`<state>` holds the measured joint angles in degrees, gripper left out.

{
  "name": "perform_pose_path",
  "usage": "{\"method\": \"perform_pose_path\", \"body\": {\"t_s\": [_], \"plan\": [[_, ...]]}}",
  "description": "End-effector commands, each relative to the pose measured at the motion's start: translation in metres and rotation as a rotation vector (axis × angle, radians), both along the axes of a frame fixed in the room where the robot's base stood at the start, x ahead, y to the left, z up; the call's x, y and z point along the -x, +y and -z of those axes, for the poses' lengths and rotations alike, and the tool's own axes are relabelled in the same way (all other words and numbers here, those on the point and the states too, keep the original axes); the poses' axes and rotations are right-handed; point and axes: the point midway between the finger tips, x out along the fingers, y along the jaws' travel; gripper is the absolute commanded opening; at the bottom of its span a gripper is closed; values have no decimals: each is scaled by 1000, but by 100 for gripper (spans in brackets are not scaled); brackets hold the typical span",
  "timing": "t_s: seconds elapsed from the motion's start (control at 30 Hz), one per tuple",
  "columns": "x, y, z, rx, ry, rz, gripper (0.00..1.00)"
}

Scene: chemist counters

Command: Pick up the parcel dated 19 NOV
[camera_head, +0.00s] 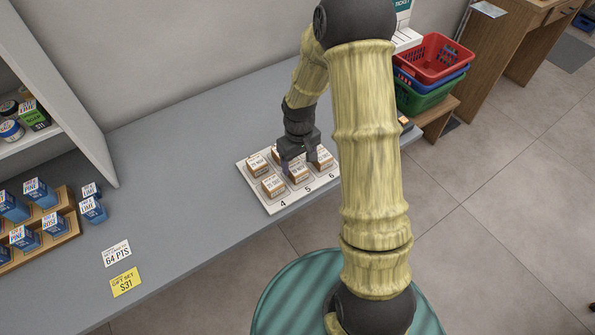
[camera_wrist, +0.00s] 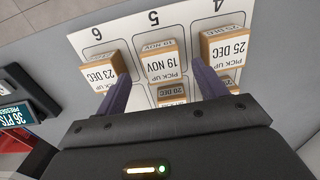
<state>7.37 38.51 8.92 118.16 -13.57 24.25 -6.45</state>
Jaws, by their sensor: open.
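The parcel dated 19 NOV (camera_wrist: 163,66) is a small brown box with a white label in slot 5 of a white numbered tray (camera_wrist: 187,15). In the head view this parcel (camera_head: 298,175) sits in the middle of the front row. My gripper (camera_wrist: 162,72) is open above the tray, its two dark fingers pointing to either side of this parcel. In the head view my gripper (camera_head: 299,164) hangs over the middle of the tray. I cannot tell whether the fingers touch any box.
Parcel 23 DEC (camera_wrist: 101,73) in slot 6 and parcel 25 DEC (camera_wrist: 226,47) in slot 4 flank it closely. Parcel 20 DEC (camera_wrist: 171,92) sits behind it, partly hidden. Blue boxes (camera_head: 40,192) stand at left. Stacked baskets (camera_head: 433,60) stand at right.

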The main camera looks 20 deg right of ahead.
Motion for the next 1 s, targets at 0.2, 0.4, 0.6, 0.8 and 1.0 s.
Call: {"method": "perform_pose_path", "body": {"t_s": [0.2, 0.4, 0.6, 0.8, 1.0], "plan": [[0, 4, 29, 1, 5, -1, 71], [-1, 4, 45, 0, 0, -1, 71], [-1, 4, 45, 1, 0, -1, 71], [-1, 4, 45, 0, 0, -1, 71], [-1, 4, 45, 0, 0, 0, 53]]}}
